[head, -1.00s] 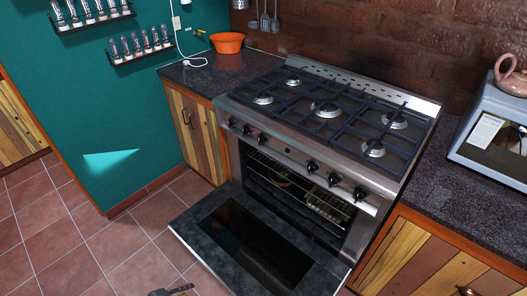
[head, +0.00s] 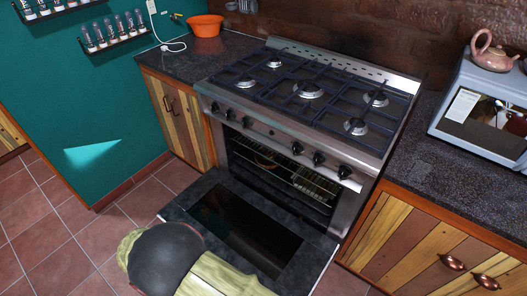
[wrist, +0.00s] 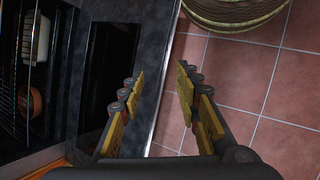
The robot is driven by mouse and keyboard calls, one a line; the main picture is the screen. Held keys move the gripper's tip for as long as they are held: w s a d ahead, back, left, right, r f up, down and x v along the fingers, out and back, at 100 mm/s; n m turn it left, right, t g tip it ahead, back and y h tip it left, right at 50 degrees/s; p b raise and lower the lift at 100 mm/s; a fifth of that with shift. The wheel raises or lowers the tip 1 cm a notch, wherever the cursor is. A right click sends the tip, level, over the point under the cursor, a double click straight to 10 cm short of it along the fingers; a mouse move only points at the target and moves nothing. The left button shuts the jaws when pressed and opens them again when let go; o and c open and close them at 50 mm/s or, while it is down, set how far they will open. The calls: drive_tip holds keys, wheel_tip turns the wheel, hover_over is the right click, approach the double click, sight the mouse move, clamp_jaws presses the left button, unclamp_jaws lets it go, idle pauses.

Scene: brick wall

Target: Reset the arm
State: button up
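My gripper (wrist: 158,85) is open in the wrist view, with its two fingers apart and nothing between them. It hangs near the outer edge of the lowered oven door (wrist: 100,75), and floor tiles show beyond that edge. In the head view my arm, yellow-green with a dark round joint, stands at the bottom in front of the oven door (head: 180,208). My gripper cannot be made out there.
The stove (head: 300,100) has its oven (head: 280,175) open, with racks inside. A white thing (wrist: 40,38) and an orange-brown round thing (wrist: 35,103) sit inside it. Tiled floor (head: 50,240) lies clear at left.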

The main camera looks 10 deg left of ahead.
drive_tip(key=w+d+r+m+g+y+p, duration=0.1)
drive_tip(key=w+d+r+m+y, duration=0.15)
drive_tip(key=d+r, duration=0.8)
drive_tip(key=w+d+r+m+g+y+p, duration=0.15)
drive_tip(key=w+d+r, duration=0.35)
drive_tip(key=r, duration=1)
drive_tip(key=s+d+r+m+t, duration=0.1)
drive_tip(key=s+d+r+m, duration=0.1)
drive_tip(key=d+r, duration=0.6)
drive_tip(key=s+d+r+m+t+y+p, duration=0.1)
drive_tip(key=d+r+m, duration=0.4)
drive_tip(key=d, duration=0.6)
drive_tip(key=s+d+r+m+t, duration=0.3)
drive_tip(key=d+r, duration=0.7)
drive_tip(key=shift+s+d+r+m+y+p, duration=0.25)
drive_tip(key=shift+d+r+m+y+p, duration=0.05)
drive_tip(key=shift+d+r+y+p, duration=0.1)
drive_tip(key=shift+t, duration=0.25)
drive_tip(key=shift+c, duration=0.4)
